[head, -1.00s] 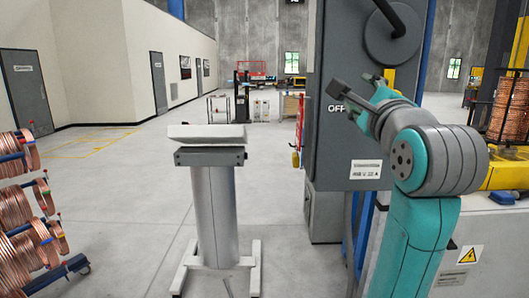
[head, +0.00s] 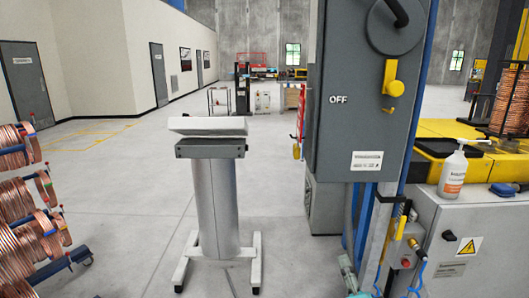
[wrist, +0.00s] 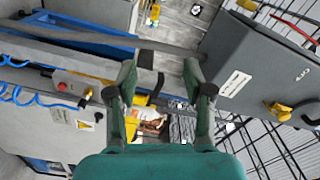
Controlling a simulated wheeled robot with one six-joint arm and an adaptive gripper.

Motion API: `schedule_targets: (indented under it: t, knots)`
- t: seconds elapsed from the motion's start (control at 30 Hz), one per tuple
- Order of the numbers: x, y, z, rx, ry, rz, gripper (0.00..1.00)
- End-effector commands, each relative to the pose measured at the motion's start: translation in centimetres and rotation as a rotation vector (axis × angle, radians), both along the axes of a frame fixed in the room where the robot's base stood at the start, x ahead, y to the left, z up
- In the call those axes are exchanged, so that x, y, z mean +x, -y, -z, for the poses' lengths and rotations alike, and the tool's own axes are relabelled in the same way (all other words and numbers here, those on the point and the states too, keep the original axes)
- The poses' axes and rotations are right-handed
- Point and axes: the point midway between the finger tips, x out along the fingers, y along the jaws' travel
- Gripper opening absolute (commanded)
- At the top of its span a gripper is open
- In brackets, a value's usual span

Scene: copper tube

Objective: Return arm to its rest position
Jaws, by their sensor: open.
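The gripper itself is out of the head view. The cabinet also shows at the right of the wrist view (wrist: 235,62), apart from the fingers.
The cabinet has a yellow handle (head: 392,80) and an OFF label. A white bottle (head: 453,174) stands on the grey machine (head: 470,225) at right. A pedestal (head: 216,210) stands left of centre. Copper coils (head: 20,205) are at far left. Open floor lies between.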

Motion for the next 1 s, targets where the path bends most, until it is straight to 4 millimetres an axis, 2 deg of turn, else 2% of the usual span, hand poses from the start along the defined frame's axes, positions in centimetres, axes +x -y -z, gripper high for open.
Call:
schedule_targets:
  t: [0.03,0.2,0.5,0.7,1.0]
  knots:
    - [-1.3,0.0,2.0,-0.037,-0.017,0.000,0.52]
    - [-5.3,0.0,7.0,-0.171,-0.050,-0.004,0.52]
    - [-13.6,0.1,13.9,-0.408,-0.103,-0.019,0.52]
    - [-19.8,0.1,17.1,-0.564,-0.137,-0.036,0.52]
    - [-29.3,0.2,19.7,-0.799,-0.185,-0.072,0.52]
